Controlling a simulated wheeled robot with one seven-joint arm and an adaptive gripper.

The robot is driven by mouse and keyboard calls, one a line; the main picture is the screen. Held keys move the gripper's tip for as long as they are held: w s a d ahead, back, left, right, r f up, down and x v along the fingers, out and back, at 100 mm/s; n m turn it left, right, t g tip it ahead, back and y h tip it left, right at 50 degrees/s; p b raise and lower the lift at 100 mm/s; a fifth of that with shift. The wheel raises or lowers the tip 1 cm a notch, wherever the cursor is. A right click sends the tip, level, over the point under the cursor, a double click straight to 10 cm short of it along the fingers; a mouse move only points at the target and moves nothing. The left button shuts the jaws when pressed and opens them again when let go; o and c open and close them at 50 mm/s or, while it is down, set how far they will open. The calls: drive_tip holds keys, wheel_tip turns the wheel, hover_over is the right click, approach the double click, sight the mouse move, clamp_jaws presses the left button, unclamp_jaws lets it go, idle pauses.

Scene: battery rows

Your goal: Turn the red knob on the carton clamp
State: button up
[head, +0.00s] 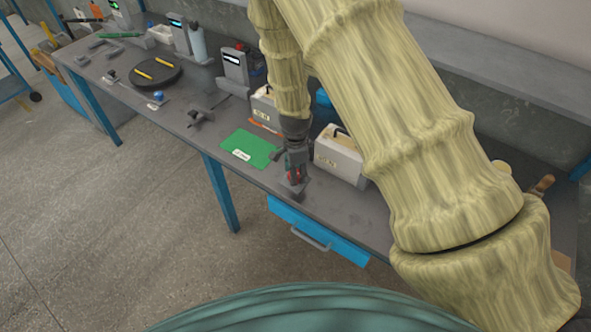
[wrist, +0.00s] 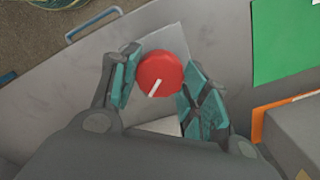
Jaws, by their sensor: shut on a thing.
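The red knob (wrist: 159,74) is round, with a white pointer line running toward the lower left in the wrist view. It sits over a light grey plate (wrist: 170,38), which looks like part of the carton clamp. My gripper (wrist: 158,82) has one teal-padded finger on each side of the knob and is shut on it. In the head view my gripper (head: 293,170) points down at the front of the grey bench, and only a little red of the knob shows. The clamp's grey base (head: 295,189) shows below it; the rest is hidden.
A green mat (head: 248,149) lies left of my gripper. A pale box with a dark handle (head: 339,158) stands close on the right, another (head: 266,108) behind. A blue drawer (head: 318,231) hangs below the bench edge. Dark turntable (head: 151,74) is farther left.

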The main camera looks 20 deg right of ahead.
drive_tip(key=shift+m, duration=0.8)
drive_tip(key=shift+f, duration=0.1)
drive_tip(key=o, duration=1)
drive_tip(key=shift+r, duration=0.2)
wheel_tip(320, 180, up, 12)
drive_tip(key=shift+f, duration=0.15)
idle(0.6)
